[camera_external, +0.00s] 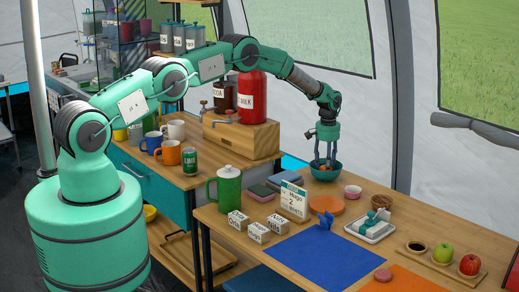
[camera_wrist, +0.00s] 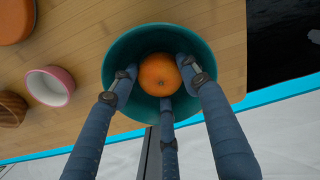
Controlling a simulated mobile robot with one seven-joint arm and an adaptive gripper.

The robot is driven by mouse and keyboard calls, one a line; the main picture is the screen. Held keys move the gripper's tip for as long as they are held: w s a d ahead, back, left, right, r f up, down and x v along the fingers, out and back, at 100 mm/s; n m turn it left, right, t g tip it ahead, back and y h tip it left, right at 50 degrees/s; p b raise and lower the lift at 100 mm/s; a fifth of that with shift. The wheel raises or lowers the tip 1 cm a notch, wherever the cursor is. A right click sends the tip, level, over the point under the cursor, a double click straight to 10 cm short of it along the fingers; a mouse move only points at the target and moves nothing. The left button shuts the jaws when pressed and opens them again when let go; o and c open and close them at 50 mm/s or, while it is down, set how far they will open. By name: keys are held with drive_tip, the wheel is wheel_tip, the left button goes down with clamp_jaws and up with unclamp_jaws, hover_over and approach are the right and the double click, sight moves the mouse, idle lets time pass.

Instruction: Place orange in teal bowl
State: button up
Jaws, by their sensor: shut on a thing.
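The teal bowl (camera_external: 337,172) stands on the wooden table near its far edge, below my gripper (camera_external: 326,162). It also shows in the wrist view (camera_wrist: 118,68). The orange (camera_wrist: 159,74) is inside the bowl's rim, close to the bowl's middle. My gripper (camera_wrist: 160,88) points down into the bowl, and its three fingers are closed around the orange. In the external view the orange is mostly hidden by the fingers and the bowl. I cannot tell whether the orange touches the bowl's bottom.
A small pink bowl (camera_external: 353,192) and a brown bowl (camera_external: 381,202) stand just right of the teal bowl. A white sign (camera_external: 294,200) and a green jug (camera_external: 229,188) stand to the left.

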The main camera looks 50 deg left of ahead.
drive_tip(key=shift+f, duration=0.15)
drive_tip(key=o, duration=0.9)
wheel_tip(320, 180, up, 12)
drive_tip(key=shift+r+p, duration=0.15)
drive_tip(key=shift+p, duration=0.4)
idle(0.4)
